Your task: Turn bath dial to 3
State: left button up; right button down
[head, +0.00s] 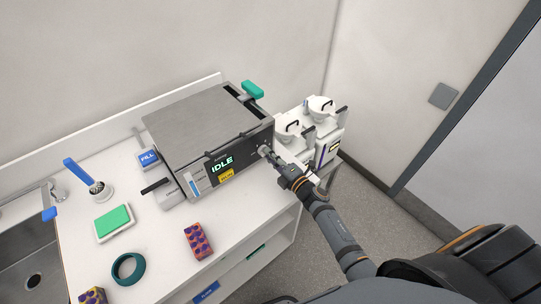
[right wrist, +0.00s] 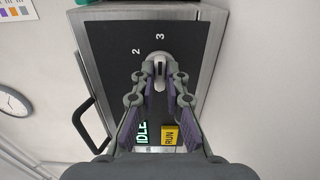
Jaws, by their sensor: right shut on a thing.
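The bath (head: 200,115) is a grey metal box with a flat lid and a dark front panel, standing on the white bench. Its dial (right wrist: 159,62) is a pale round knob with a raised grip, between my fingers in the right wrist view. The numerals 2 (right wrist: 136,51) and 3 (right wrist: 160,37) show beside it. The grip lies roughly in line with the 3; any pointer mark is too small to tell. My right gripper (head: 269,153) is shut on the dial. The green display (head: 222,162) reads IDLE, above a yellow RUN button (head: 227,175). My left gripper is out of view.
Two white lidded devices (head: 320,108) stand just right of the bath, close to my right arm. A green-topped box (head: 114,221), a patterned block (head: 197,241) and a teal ring (head: 128,268) lie on the bench. A sink (head: 30,262) is at far left.

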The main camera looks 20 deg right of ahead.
dwell(0.3)
jog(key=c, duration=1.4)
grip_release()
jog(key=shift+s, duration=0.1)
jog(key=v, duration=1.1)
jog(key=shift+s+d, duration=0.15)
jog(key=shift+s, duration=0.25)
